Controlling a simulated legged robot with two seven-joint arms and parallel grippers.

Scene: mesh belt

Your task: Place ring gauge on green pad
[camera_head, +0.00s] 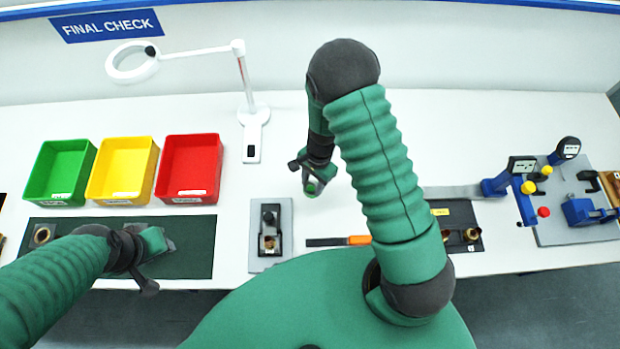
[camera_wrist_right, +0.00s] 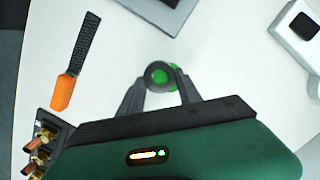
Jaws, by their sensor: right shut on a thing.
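My right gripper (camera_head: 312,188) is over the bare white bench, right of the red bin. It is shut on a small round dark grey piece with green on it, which I take for the ring gauge (camera_wrist_right: 159,75); in the right wrist view it sits between the fingertips. The dark green pad (camera_head: 196,266) lies at the left front of the bench, well left of the held piece. My left gripper (camera_head: 168,246) is low over this pad; whether its fingers are apart I cannot tell.
Green (camera_head: 60,172), yellow (camera_head: 123,170) and red (camera_head: 191,168) bins stand behind the pad. An orange-and-black file (camera_head: 352,240) lies near the front edge; gauges (camera_head: 523,180) stand far right.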

